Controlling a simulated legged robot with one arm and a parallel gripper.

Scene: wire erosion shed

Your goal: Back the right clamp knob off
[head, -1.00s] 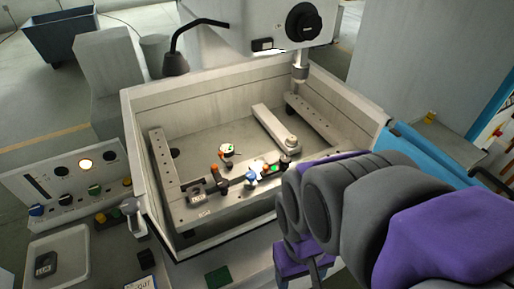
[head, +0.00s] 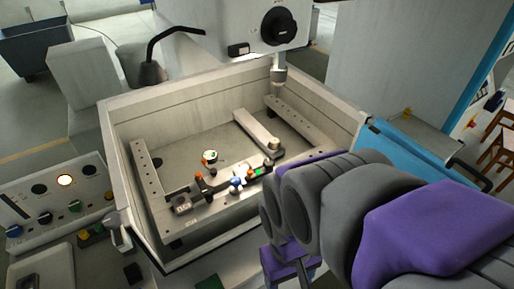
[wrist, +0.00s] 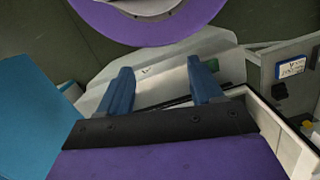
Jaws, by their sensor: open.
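Inside the tank (head: 118,140), a work fixture lies along the near rail. A small dark knob (head: 268,163) sits at its right end beside a green patch; I take it for the right clamp knob, but it is tiny. An orange-topped dark clamp (head: 198,177) stands at the left end, and a blue part (head: 237,182) lies between. My gripper (wrist: 161,85) shows in the wrist view with two blue fingers spread apart and nothing between them. No clamp knob can be made out in that view. The fingers cannot be made out in the head view.
The machine head (head: 235,20) with a black dial (head: 279,27) hangs over the tank's back. A black gooseneck lamp (head: 150,70) rises behind. Tank walls surround the fixture.

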